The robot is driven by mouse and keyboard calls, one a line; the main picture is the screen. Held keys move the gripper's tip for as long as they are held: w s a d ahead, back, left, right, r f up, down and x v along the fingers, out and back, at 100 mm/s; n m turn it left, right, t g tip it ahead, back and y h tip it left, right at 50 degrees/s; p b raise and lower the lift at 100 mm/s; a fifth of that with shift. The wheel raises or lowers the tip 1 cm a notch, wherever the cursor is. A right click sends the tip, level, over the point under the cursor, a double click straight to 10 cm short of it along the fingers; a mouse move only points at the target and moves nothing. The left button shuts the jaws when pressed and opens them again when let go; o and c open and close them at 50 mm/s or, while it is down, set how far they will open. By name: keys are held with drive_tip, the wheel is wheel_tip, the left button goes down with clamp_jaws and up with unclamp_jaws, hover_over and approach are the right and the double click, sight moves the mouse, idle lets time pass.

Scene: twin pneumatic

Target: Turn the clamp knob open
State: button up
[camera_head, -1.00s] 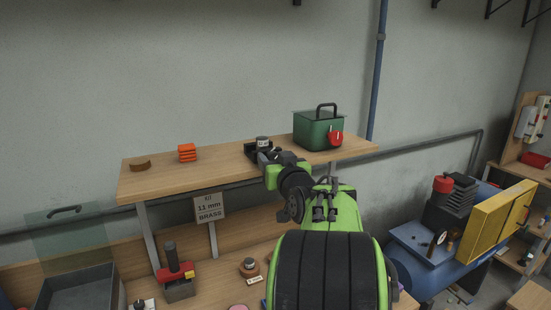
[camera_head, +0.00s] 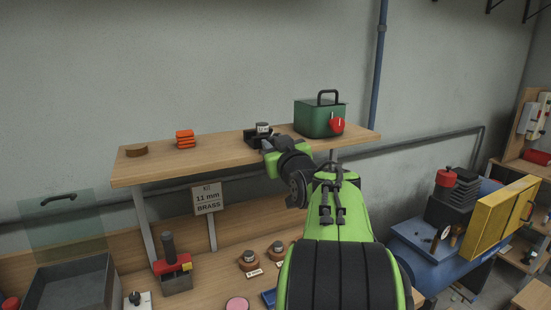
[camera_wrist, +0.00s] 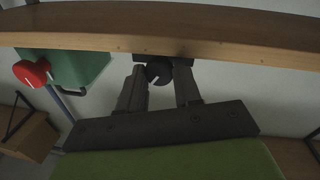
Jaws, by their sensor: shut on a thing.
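The clamp, a small black block (camera_head: 252,136) with a grey cylinder (camera_head: 263,127) standing on it, sits near the front edge of the wooden shelf (camera_head: 190,160). In the wrist view, which appears upside down, the dark round clamp knob (camera_wrist: 158,70) with a pale mark shows at the shelf edge. My gripper (camera_wrist: 160,78) has one finger on each side of the knob and is shut on it. In the head view my gripper (camera_head: 268,145) is at the clamp's front, and my wrist hides the knob there.
A green box (camera_head: 318,119) with a red knob (camera_head: 337,125) stands close to the right of the clamp. Orange stacked blocks (camera_head: 185,139) and a brown curved piece (camera_head: 136,151) lie farther left. A sign (camera_head: 208,199) stands below the shelf, above the cluttered bench.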

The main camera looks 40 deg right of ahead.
idle(0.3)
drive_tip(key=o, duration=1)
drive_tip(key=shift+o, duration=0.2)
drive_tip(key=b+v, duration=0.1)
drive_tip(key=v, duration=1.4)
drive_tip(key=shift+s+a+b, duration=0.2)
drive_tip(key=shift+s+b, duration=0.15)
drive_tip(key=shift+f, duration=0.1)
